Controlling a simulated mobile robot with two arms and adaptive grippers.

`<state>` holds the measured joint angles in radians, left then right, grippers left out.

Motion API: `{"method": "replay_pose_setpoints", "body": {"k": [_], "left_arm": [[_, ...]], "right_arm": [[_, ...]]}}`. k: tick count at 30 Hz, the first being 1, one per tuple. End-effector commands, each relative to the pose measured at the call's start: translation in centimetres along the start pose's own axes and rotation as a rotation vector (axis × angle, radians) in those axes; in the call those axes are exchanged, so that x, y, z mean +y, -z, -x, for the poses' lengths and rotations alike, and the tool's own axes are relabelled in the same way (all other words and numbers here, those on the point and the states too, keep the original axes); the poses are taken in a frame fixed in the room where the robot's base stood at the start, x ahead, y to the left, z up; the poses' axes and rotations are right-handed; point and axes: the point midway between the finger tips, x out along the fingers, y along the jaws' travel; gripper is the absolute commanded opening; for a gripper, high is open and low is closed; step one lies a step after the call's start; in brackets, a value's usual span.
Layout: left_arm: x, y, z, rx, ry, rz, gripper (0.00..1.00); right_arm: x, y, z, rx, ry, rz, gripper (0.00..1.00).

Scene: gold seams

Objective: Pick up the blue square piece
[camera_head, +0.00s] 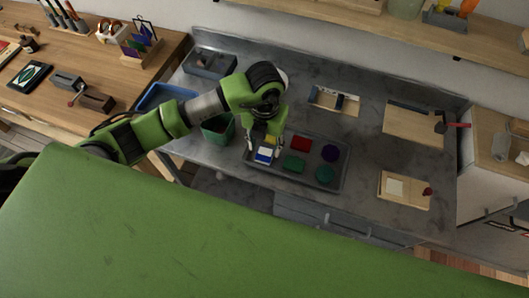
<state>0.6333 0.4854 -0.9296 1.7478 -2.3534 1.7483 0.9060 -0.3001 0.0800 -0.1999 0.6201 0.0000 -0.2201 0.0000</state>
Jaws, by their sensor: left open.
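The blue square piece (263,156) lies at the left front of a dark grey tray (338,181) on the metal bench; part of its top looks white. My left gripper (264,147) is open and points down right over the piece, with its fingers close to either side. I cannot tell whether the fingers touch it. Also in the tray are a red square piece (301,143), a green square piece (293,163), a purple round piece (330,153) and a green round piece (324,173). My right gripper is not in view.
A green bin (218,130) and a blue tray (158,96) stand left of the tray. A wooden holder (334,100) lies behind it. Wooden boards (413,124) and (404,203) a smaller board lie at the right. The bench between tray and boards is clear.

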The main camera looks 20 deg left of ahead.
Motion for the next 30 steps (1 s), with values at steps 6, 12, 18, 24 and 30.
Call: {"method": "replay_pose_setpoints", "body": {"k": [6,12,18,24,30], "left_arm": [[0.3,0.1,-2.5,0.007,-0.001,0.003,0.43],[0.3,-0.1,-4.8,0.003,0.000,0.001,0.43],[0.3,-0.1,-5.1,0.002,0.000,0.000,0.43],[0.3,-0.1,-5.0,0.002,0.000,0.000,0.11],[0.3,-0.1,-5.0,0.001,0.000,0.000,0.11]], "right_arm": [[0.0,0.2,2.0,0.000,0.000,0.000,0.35],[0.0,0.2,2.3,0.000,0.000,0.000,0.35],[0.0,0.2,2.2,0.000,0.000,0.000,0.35],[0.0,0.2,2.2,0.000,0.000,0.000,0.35],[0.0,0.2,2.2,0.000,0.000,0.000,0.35]]}}
